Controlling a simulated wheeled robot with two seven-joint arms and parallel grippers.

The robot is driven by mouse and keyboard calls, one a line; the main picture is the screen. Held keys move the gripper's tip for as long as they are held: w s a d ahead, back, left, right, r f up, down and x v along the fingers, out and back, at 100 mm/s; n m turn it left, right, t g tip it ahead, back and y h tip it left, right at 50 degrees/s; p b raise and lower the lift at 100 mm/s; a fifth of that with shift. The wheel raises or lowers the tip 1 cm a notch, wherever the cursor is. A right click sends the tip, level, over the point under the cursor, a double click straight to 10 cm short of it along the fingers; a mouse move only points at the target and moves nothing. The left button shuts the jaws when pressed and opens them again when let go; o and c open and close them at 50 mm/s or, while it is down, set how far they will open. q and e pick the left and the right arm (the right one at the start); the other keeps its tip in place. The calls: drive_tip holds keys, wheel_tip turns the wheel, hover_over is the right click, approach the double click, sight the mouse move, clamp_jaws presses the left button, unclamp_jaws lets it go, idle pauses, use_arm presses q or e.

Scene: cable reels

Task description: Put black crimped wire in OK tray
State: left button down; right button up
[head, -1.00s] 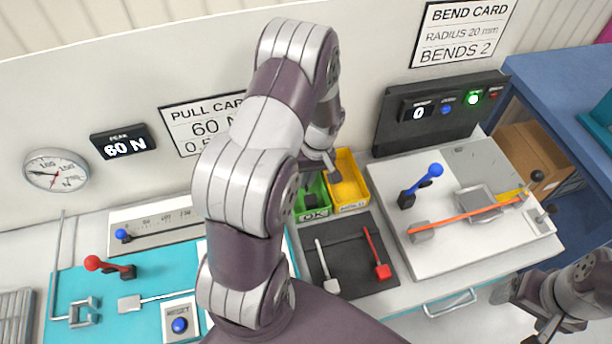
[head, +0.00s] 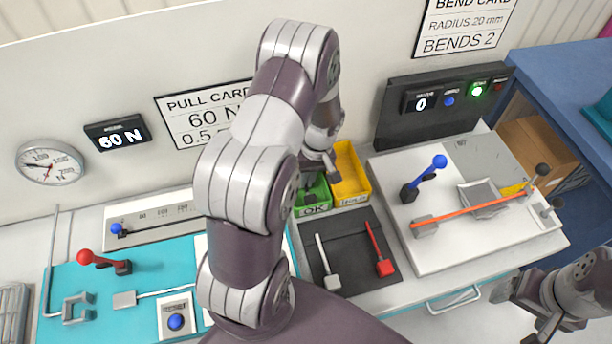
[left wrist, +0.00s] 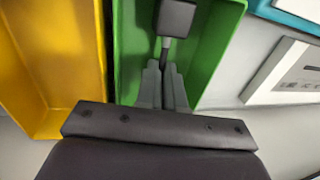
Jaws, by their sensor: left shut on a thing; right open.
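The green OK tray (head: 316,209) stands at the back of the bench beside the yellow tray; it also shows in the left wrist view (left wrist: 130,45). My left gripper (left wrist: 165,75) is shut on the black crimped wire (left wrist: 175,18), whose dark block end shows beyond the fingertips, over the inside of the green tray. I cannot tell whether the wire touches the tray floor. In the head view my left arm partly hides the tray and the fingertips. My right gripper (head: 528,308) is open and empty at the lower right.
The yellow tray (head: 351,192) adjoins the green tray on the right. A dark mat (head: 350,262) in front holds a white wire (head: 327,262) and a red wire (head: 379,250). An orange wire (head: 470,212) lies across the bend fixture with its blue-knobbed lever (head: 425,177).

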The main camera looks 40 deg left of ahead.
use_arm(q)
drive_tip(key=shift+f, duration=0.2)
drive_tip(key=c, duration=1.2)
unclamp_jaws()
drive_tip(key=r+p, duration=0.2)
drive_tip(key=r, duration=0.5)
drive_tip(key=w+d+r+p, duration=0.1)
drive_tip(key=r+p, duration=0.2)
drive_tip(key=r, duration=0.5)
drive_tip(key=w+r+p, duration=0.1)
drive_tip(key=r+p, duration=0.2)
drive_tip(key=r, duration=0.5)
drive_tip(key=shift+d+r, duration=0.25)
drive_tip(key=s+d+f+m+t, duration=0.1)
drive_tip(key=s+d+m, duration=0.2)
drive_tip(key=d, duration=0.1)
drive_tip(key=s+d+m+t+h+b, duration=0.1)
drive_tip(key=s+d+m, duration=0.2)
drive_tip(key=m, duration=0.1)
drive_tip(key=s+d+f+m+t, duration=0.1)
drive_tip(key=s+d+m, duration=0.2)
drive_tip(key=d, duration=0.1)
drive_tip(key=shift+s+d+f+b, duration=0.3)
drive_tip(key=shift+b, duration=0.1)
